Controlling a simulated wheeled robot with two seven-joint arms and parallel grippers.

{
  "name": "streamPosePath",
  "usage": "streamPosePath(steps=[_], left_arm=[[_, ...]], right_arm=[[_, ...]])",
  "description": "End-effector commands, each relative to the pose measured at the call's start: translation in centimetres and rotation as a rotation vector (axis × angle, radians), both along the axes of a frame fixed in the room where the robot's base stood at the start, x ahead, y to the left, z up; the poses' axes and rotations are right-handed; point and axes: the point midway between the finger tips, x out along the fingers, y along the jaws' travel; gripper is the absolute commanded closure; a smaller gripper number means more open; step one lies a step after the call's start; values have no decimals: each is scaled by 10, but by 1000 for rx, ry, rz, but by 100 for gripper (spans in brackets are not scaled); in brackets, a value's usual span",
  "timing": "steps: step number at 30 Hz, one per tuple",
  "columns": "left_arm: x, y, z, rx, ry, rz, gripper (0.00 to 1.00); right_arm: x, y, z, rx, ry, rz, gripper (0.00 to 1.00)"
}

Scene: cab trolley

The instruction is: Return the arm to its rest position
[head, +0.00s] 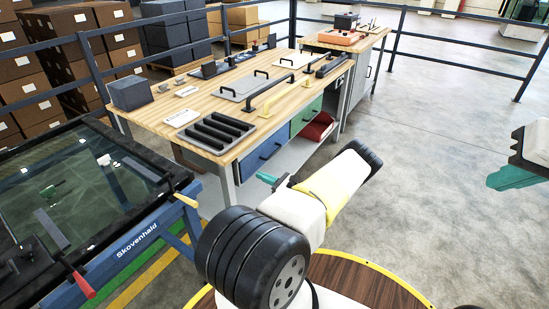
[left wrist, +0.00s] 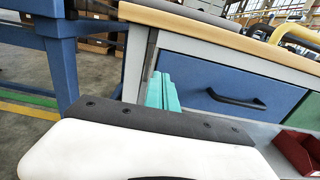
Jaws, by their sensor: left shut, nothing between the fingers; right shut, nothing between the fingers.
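My left arm (head: 325,192), white, black and yellow, reaches up from the bottom middle in the head view. Its teal left gripper (head: 267,178) shows only in part behind the arm, in front of the workbench's open lower shelf. In the left wrist view the teal fingers (left wrist: 160,90) are together and empty, in front of the blue drawer (left wrist: 200,88) and below the bench top's edge. My right gripper (head: 500,179), also teal, is shut and empty at the right edge of the head view, over open floor; its arm is mostly out of view.
The wooden workbench (head: 203,106) carries a black slotted tray (head: 216,132), bar handles and flat plates. A red item (head: 318,127) lies on its lower shelf. A blue trolley frame (head: 150,238) with a glass panel stands at left. Railings run behind. The floor at right is clear.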

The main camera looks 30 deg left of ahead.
Motion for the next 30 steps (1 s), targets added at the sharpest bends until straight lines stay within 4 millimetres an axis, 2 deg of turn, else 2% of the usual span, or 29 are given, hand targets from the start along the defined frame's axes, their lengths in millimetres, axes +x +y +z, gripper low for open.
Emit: streamPosePath(steps=[1,3,7,12,18,20,23,30], left_arm=[[1,-13,0,0,0,-4,100],[0,-26,0,0,-1,-4,100],[-2,-43,0,0,0,-2,100],[-3,-53,0,0,0,-1,100],[-3,-54,7,-13,-18,18,100],[-3,-53,17,-36,-46,49,100],[-6,-54,43,-105,-120,133,100],[-25,-72,119,-346,-357,388,100]], right_arm=[[0,0,0,1,0,-1,100],[0,0,0,1,0,-1,100],[0,0,0,1,0,-1,100],[0,0,0,1,0,-1,100],[0,0,0,1,0,-1,100],[0,0,0,1,0,-1,100],[0,0,0,1,0,-1,100],[0,0,0,1,0,-1,100]])
